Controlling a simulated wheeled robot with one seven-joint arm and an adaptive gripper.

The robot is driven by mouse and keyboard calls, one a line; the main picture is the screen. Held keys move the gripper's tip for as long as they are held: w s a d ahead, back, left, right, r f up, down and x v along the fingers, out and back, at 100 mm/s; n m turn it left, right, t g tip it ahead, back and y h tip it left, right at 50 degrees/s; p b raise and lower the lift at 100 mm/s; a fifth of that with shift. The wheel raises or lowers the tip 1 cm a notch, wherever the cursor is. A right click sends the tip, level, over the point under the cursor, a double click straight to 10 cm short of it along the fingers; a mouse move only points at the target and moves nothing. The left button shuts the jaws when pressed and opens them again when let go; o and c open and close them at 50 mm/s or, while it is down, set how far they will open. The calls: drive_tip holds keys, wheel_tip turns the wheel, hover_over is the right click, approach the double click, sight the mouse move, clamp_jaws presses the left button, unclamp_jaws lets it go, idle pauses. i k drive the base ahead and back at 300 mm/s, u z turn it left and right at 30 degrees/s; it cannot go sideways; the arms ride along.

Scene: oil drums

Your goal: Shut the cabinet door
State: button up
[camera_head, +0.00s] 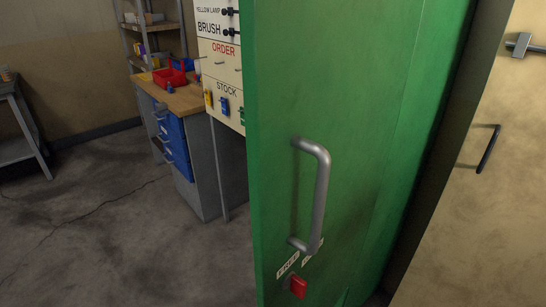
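A green cabinet door (365,120) fills the middle of the head view, close to the camera. It carries a grey bar handle (321,195) standing upright on its face. Below the handle is a red knob or latch (298,286) with small white labels, one reading "FREE". The door's left edge stands free in front of the room behind it. A dark vertical strip runs along its right side; how far the door is open cannot be told. My gripper is not in view.
A beige panel (490,190) with a dark handle and a metal latch stands at the right. Behind the door are a workbench (187,98) with blue drawers, a labelled board (222,75) and a shelf rack (150,30). The concrete floor (90,230) at left is clear.

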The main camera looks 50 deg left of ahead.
sight(324, 81)
drive_tip(key=u, duration=1.15)
drive_tip(key=i, duration=0.15)
